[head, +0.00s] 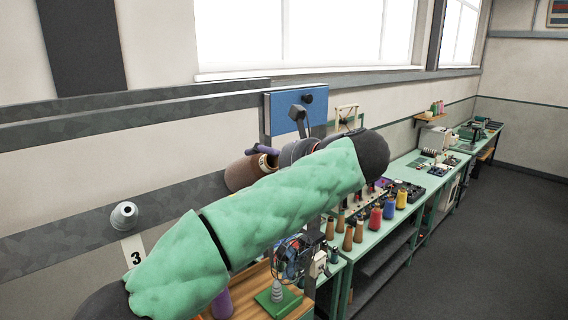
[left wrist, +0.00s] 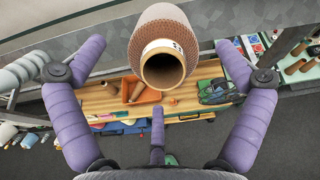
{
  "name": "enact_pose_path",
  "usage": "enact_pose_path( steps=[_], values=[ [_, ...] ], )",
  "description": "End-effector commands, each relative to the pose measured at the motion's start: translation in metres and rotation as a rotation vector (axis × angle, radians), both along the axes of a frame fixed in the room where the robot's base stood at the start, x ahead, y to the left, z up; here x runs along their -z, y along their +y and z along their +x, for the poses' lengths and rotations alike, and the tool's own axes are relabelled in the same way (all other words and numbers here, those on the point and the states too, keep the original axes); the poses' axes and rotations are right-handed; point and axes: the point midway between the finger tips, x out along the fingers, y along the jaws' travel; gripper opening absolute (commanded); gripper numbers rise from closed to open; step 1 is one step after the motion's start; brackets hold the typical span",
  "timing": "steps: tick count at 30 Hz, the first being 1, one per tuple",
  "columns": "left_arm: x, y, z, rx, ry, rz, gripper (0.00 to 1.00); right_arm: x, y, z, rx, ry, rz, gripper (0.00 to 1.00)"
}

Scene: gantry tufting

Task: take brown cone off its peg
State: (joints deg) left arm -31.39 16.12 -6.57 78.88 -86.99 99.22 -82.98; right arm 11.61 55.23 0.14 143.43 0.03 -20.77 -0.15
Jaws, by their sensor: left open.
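The brown cone (head: 241,173) shows at the wall in the head view, partly hidden behind my left arm. In the left wrist view the brown cone (left wrist: 160,27) is at top centre, its hollow end with a pale label facing the camera. My left gripper (left wrist: 162,52) is open, with purple fingers to either side of the cone and clear gaps between; a third finger stands below it. In the head view my left gripper (head: 262,150) shows only as a purple finger by the cone. The peg is hidden. My right gripper is not in view.
A grey cone (head: 123,215) is on the wall above a label "3". A blue panel (head: 285,115) is behind my wrist. Below the gripper are a wooden bench (left wrist: 97,100) and an orange tray (left wrist: 151,96). Green tables (head: 372,245) with several coloured cones extend right.

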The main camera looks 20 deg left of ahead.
Motion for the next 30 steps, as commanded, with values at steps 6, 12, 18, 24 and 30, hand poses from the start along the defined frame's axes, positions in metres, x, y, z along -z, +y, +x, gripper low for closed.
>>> enact_pose_path(
  steps=[6,12,18,24,30],
  values=[
    [0.011,0.028,0.012,-0.001,0.0,0.0,1.0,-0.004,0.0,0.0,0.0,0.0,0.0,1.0],
    [0.018,0.041,0.019,0.0,0.0,0.0,1.0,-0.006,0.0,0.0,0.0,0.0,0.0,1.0],
    [0.019,0.044,0.02,0.001,0.0,0.0,1.0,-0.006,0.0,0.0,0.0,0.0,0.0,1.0],
    [0.019,0.044,0.02,0.001,0.0,0.0,0.89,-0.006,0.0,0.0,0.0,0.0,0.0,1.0],
    [0.019,0.044,0.02,0.001,-0.001,0.0,0.37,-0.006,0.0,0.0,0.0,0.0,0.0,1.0]
  ],
)
